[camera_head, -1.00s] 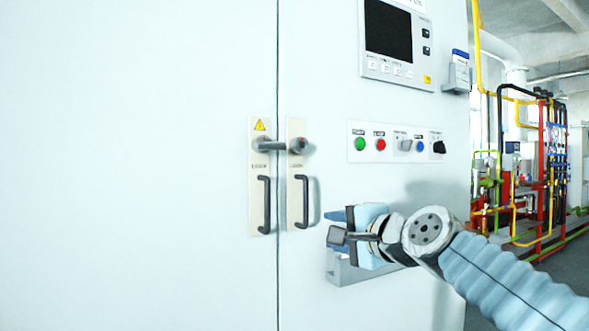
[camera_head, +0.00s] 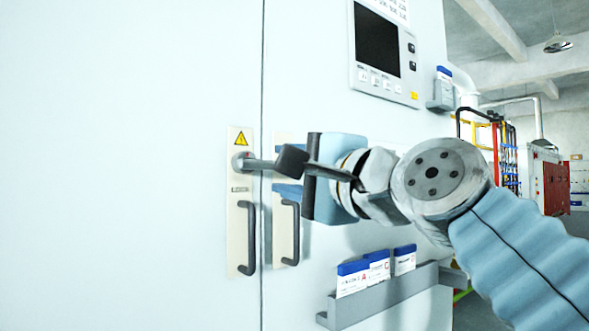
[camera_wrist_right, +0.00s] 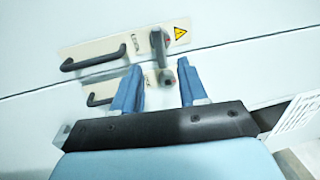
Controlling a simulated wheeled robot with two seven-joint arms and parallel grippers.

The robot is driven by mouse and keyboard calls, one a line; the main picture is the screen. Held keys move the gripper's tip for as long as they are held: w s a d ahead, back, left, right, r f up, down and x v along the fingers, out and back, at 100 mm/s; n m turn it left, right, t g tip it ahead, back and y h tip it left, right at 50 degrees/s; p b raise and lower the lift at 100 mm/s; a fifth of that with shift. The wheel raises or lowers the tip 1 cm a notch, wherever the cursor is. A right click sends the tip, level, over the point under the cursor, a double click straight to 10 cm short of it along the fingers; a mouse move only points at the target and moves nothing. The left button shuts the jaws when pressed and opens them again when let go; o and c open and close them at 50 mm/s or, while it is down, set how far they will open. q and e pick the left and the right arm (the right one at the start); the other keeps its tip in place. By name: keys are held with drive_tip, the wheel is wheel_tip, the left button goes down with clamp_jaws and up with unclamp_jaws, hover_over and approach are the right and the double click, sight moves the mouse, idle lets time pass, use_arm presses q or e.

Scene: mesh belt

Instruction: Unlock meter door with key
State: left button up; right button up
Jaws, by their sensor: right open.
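The cabinet's double door (camera_head: 140,120) carries two beige plates by its seam. A grey lever (camera_head: 262,163) runs sideways from the left plate (camera_head: 240,185) across the seam. Dark pull handles (camera_head: 247,238) sit below. My right gripper (camera_head: 286,190) is in front of the right plate and hides part of it and the lever's far end. In the wrist view my right gripper (camera_wrist_right: 160,88) has its blue fingers spread, with the lever (camera_wrist_right: 158,45) and its round end (camera_wrist_right: 167,77) showing between and beyond them. The fingers look empty. I cannot make out a separate key. My left gripper is out of view.
A grey holder (camera_head: 390,300) with several blue-topped cards (camera_head: 378,266) projects from the cabinet below my right arm. A screen panel (camera_head: 380,45) and a small card box (camera_head: 443,90) are above. Pipework (camera_head: 500,145) stands behind at right.

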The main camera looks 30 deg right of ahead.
sight(260, 165)
drive_tip(key=w, duration=0.2)
drive_tip(key=w+p, duration=0.1)
drive_tip(key=w, duration=0.1)
drive_tip(key=w+r+p, duration=0.1)
drive_tip(key=w, duration=0.1)
drive_tip(key=shift+a, duration=0.2)
drive_tip(key=shift+w+a+p, duration=0.1)
drive_tip(key=shift+w+p, duration=0.7)
drive_tip(key=shift+w, duration=0.25)
clamp_jaws()
